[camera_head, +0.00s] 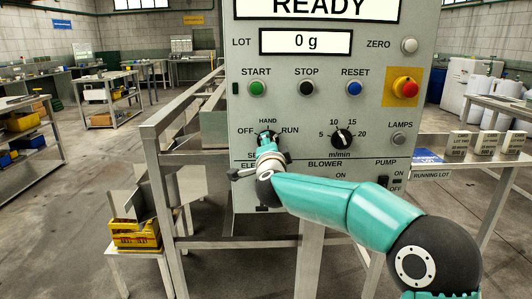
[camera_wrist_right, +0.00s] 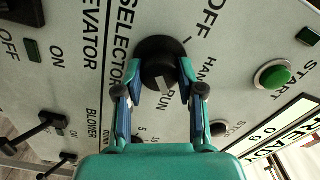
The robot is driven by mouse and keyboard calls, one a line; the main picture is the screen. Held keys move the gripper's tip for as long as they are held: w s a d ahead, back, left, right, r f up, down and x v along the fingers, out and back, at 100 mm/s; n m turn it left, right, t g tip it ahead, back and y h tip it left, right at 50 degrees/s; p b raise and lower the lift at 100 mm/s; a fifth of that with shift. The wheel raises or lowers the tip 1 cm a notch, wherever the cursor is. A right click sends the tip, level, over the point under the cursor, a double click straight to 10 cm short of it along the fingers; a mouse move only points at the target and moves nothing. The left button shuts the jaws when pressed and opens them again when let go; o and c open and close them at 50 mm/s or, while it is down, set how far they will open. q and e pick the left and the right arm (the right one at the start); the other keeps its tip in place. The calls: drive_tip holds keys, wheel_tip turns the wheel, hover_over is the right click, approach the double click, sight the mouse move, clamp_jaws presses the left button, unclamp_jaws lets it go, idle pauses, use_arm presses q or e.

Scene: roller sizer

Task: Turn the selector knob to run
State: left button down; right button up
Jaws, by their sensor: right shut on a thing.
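The black selector knob (camera_head: 267,136) is on the grey control panel (camera_head: 318,118), among the OFF, HAND and RUN labels. It is mostly hidden behind my gripper in the head view. In the right wrist view the knob (camera_wrist_right: 158,62) sits between my fingertips. My right gripper (camera_head: 268,143) reaches the knob from the front, and its two fingers (camera_wrist_right: 160,80) close on opposite sides of it. My left gripper is in neither view.
START (camera_head: 257,88), STOP (camera_head: 307,88) and RESET (camera_head: 355,88) buttons are above the knob. The speed dial (camera_head: 342,139) is to its right, and a red emergency button (camera_head: 404,87) is farther right. The READY display (camera_head: 318,8) is at the top.

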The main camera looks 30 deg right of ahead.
drive_tip(key=shift+w+a+f+m, duration=0.1)
drive_tip(key=shift+a+f+m, duration=0.1)
drive_tip(key=shift+m, duration=0.3)
drive_tip(key=shift+r+b, duration=0.1)
drive_tip(key=shift+b, duration=0.2)
drive_tip(key=o, duration=1.1)
drive_tip(key=shift+w+d, duration=0.1)
drive_tip(key=shift+o, duration=0.2)
